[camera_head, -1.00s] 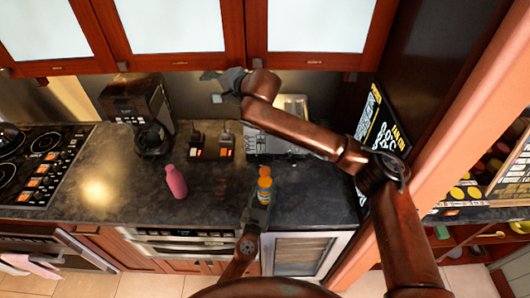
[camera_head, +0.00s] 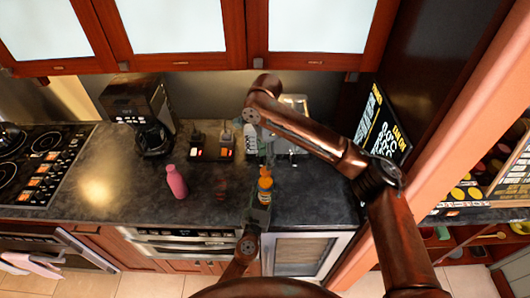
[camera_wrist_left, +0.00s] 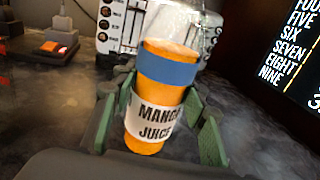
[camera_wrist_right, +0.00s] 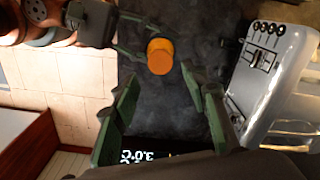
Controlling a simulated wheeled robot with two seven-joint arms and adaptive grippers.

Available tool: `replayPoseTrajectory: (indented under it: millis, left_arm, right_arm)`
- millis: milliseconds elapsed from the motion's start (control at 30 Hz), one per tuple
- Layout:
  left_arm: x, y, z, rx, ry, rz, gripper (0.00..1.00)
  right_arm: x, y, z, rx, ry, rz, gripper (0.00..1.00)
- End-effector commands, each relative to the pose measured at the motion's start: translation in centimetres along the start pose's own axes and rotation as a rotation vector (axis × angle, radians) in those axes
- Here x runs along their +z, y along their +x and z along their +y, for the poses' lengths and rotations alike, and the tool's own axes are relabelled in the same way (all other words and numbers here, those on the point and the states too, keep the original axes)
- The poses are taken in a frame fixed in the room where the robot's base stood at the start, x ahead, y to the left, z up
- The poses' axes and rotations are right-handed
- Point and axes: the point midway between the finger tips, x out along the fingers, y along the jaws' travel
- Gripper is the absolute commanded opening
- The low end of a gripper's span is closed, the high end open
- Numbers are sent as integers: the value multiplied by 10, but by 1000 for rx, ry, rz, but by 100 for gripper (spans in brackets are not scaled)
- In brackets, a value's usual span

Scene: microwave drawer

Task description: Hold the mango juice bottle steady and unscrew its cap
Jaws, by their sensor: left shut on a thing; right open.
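The orange mango juice bottle (camera_head: 265,190) stands upright near the counter's front edge. In the left wrist view the bottle (camera_wrist_left: 150,122) shows a white label and a blue band. My left gripper (camera_head: 257,213) is shut on it, with green fingers (camera_wrist_left: 158,112) on either side of the label. My right gripper (camera_head: 261,158) hangs just behind and above the bottle, pointing down. In the right wrist view its fingers (camera_wrist_right: 163,80) are open and empty. The round orange bottle top (camera_wrist_right: 160,56) shows between and beyond them, apart from both.
A pink bottle (camera_head: 176,182) stands to the left on the dark counter (camera_head: 120,200). A silver toaster (camera_wrist_right: 268,85) is behind, close to my right gripper. A coffee machine (camera_head: 138,105) stands at the back left. A black lettered board (camera_head: 383,130) leans at the right.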

Motion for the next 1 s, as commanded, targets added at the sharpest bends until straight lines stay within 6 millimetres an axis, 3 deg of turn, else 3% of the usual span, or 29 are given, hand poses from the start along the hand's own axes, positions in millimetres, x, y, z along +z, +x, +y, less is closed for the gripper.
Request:
replayPoseTrajectory:
  millis: [200, 400, 800, 1000]
  left_arm:
    - [0, 0, 0, 0, 0, 0, 0]
    - [0, 0, 0, 0, 0, 0, 0]
    - [0, 0, 0, 0, 0, 0, 0]
    - [0, 0, 0, 0, 0, 0, 0]
  right_arm:
    - [0, 35, 0, 1, -1, 1, 41]
    - [0, 56, 0, -1, -2, 0, 41]
    - [0, 62, -1, -3, -2, 0, 40]
    - [0, 62, -1, -3, -2, 0, 27]
